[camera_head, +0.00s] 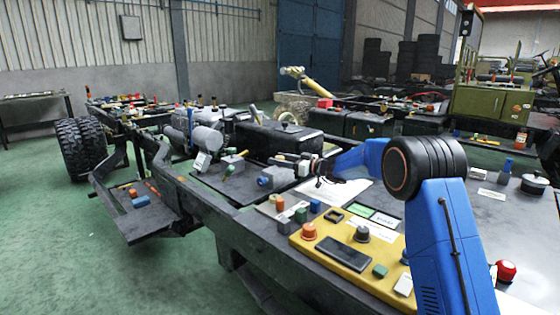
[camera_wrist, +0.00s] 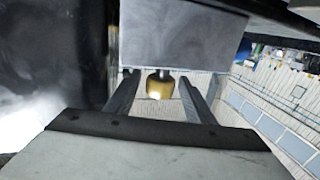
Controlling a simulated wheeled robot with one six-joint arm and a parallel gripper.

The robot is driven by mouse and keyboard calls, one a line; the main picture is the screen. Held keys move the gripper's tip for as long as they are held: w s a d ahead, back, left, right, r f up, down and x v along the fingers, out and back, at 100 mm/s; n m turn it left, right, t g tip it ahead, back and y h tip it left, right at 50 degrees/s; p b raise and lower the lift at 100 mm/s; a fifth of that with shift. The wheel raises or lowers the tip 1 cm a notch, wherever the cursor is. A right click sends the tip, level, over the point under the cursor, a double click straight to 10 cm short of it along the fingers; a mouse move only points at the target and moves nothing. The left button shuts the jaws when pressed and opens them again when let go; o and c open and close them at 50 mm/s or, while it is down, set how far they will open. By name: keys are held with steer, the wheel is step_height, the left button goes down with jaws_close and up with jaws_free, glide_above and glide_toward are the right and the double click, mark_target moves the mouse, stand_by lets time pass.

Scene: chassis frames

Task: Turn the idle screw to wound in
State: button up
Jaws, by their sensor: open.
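A small brass-coloured knob (camera_wrist: 159,84), which looks like the idle screw, sits on a short dark stem at the lower edge of a grey block (camera_wrist: 180,38) in the wrist view. My gripper (camera_wrist: 158,93) is open, with one finger on each side of the knob; a gap shows between the knob and each finger. In the head view my gripper (camera_head: 280,160) is at the end of my blue arm, over the middle of the chassis bench, beside a grey block (camera_head: 279,177). The knob cannot be made out in the head view, and its turn position cannot be read.
A yellow panel (camera_head: 345,252) with knobs and buttons lies at the front. A grey cylinder (camera_head: 207,139) and a black box (camera_head: 268,140) stand behind and left of my gripper. A lower shelf (camera_head: 147,222) with small blocks juts out at left. A red knob (camera_head: 505,271) is at right.

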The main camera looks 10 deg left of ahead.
steer(key=c, duration=1.1)
steer(key=shift+o, duration=0.2)
steer(key=shift+m+t, duration=0.3)
steer(key=shift+t, duration=0.1)
steer(key=shift+s+a+m+t+h, duration=0.1)
steer(key=shift+m+t+h, duration=1)
steer(key=shift+t, duration=0.3)
steer(key=shift+m+t+h, duration=1.6)
steer(key=shift+t+h, duration=0.2)
steer(key=shift+h, duration=0.3)
steer(key=o, duration=1.1)
steer(key=shift+c, duration=0.2)
